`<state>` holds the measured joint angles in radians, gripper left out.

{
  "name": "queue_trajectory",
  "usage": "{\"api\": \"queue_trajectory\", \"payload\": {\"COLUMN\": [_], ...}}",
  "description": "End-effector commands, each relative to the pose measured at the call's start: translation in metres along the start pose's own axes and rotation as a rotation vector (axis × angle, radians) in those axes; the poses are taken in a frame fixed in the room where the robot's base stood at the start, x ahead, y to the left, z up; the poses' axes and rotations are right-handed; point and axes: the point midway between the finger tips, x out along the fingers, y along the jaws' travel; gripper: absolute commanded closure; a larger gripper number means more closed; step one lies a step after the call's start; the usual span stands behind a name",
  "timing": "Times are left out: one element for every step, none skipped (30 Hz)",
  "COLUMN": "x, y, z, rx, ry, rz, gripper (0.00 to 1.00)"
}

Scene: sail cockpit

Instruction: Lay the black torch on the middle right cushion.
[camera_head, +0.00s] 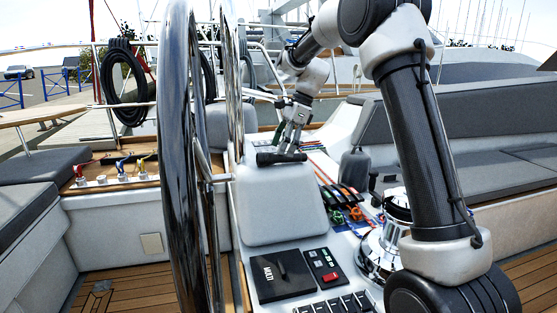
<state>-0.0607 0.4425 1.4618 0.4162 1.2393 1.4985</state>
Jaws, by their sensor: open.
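The black torch (280,158) lies across the top of the white pedestal behind the steering wheel. My gripper (291,147) points down just above and behind it, with its fingers close to the torch. Whether they touch it I cannot tell. The gripper is open. Grey seat cushions (490,163) run along the right bench, partly hidden behind my arm. Which of them is the middle right one I cannot tell for certain.
A large chrome steering wheel (178,150) stands upright left of the pedestal. A silver winch (384,240), rope clutches (345,203) and a switch panel (325,268) are on the console. A dark backrest (470,105) lines the right bench. Grey cushions (38,165) also lie at left.

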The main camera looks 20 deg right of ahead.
Motion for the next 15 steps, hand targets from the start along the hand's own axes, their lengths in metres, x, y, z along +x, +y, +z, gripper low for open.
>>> {"api": "queue_trajectory", "payload": {"x": [0.01, 0.014, 0.019, 0.022, 0.025, 0.028, 0.029, 0.03, 0.03, 0.03, 0.03, 0.03, 0.03, 0.03, 0.03], "y": [0.0, 0.0, 0.0, 0.0, 0.0, 0.0, 0.0, 0.0, 0.0, 0.0, 0.0, -0.001, -0.001, -0.001, -0.001], "z": [0.001, 0.001, 0.001, 0.001, 0.001, 0.001, 0.001, 0.001, 0.0, 0.0, 0.0, 0.0, 0.0, 0.0, 0.0], "rx": [0.0, -0.001, -0.001, -0.001, -0.001, -0.001, -0.001, -0.001, -0.001, -0.001, -0.001, -0.001, -0.001, -0.001, -0.001], "ry": [0.0, 0.0, 0.0, 0.0, 0.0, 0.0, 0.0, 0.0, 0.0, 0.0, 0.0, 0.0, 0.0, 0.0, 0.0], "rz": [0.004, 0.003, 0.003, 0.002, 0.002, 0.001, 0.001, 0.001, 0.001, 0.001, 0.0, 0.0, 0.0, 0.0, 0.0], "gripper": [0.37, 0.37, 0.37, 0.37, 0.37, 0.37, 0.37, 0.37, 0.37, 0.37, 0.37, 0.37, 0.37, 0.41, 0.48]}}
